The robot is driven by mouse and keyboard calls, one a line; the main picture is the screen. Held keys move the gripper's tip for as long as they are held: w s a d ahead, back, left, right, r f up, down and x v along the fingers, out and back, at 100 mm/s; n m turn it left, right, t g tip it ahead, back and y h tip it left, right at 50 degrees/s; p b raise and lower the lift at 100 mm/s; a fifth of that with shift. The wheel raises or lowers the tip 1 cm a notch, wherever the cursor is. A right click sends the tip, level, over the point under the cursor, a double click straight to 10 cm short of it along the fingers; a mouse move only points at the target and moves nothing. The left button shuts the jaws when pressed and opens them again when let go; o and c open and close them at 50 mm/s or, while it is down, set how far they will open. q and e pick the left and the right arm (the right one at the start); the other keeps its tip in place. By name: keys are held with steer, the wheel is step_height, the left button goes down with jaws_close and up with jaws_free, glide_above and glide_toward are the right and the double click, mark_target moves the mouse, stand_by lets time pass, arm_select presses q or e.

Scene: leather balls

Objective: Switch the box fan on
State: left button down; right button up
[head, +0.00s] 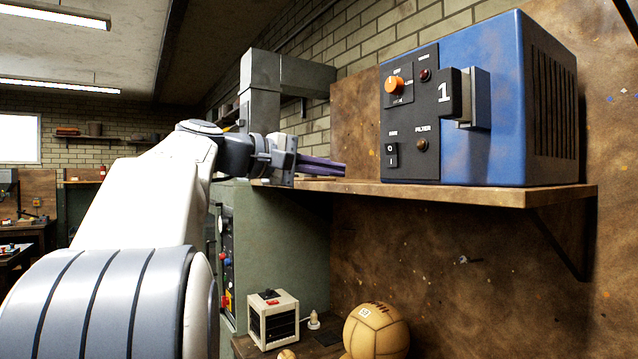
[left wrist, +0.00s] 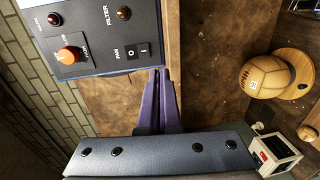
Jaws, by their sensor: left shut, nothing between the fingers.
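A blue box (head: 500,100) stands on a wooden shelf. Its black front panel (head: 413,120) has an orange knob (head: 394,85), a red lamp, a lamp marked FILTER and a black rocker (head: 391,155) marked O and I. In the left wrist view the rocker (left wrist: 138,53) is labelled FAN; I cannot tell which side is pressed. My left gripper (head: 340,169) is shut and empty, left of the panel and apart from it in the head view. Its purple fingers (left wrist: 160,76) show close to the rocker in the left wrist view. My right gripper is not in view.
The shelf (head: 460,196) runs under the blue box. Below, a cream box with a dark front (head: 273,318) and a leather ball (head: 377,330) rest on a lower surface. A green cabinet (head: 275,235) stands behind my left arm. Air left of the panel is free.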

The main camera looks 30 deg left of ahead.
arm_select(q)
steer(key=shift+s+a+f, duration=0.15)
steer(key=shift+s+a, duration=0.35)
steer(key=shift+s, duration=0.3)
steer(key=s+d+f+m+g, duration=0.2)
steer(key=d+f+m+g, duration=0.25)
steer(key=d+f, duration=0.85)
steer(key=s+d+f+m+g, duration=0.25)
steer(key=d+f+g, duration=0.35)
steer(key=d+f, duration=0.7)
steer(key=s+d+f+m+g+y, duration=0.1)
steer(key=s+f+m+g+y, duration=0.3)
steer(key=s+f+m, duration=0.9)
steer(key=s+f+y, duration=0.2)
steer(key=s+f, duration=0.5)
steer(key=f, duration=0.2)
steer(key=shift+s+f, duration=0.15)
steer(key=shift+s, duration=0.05)
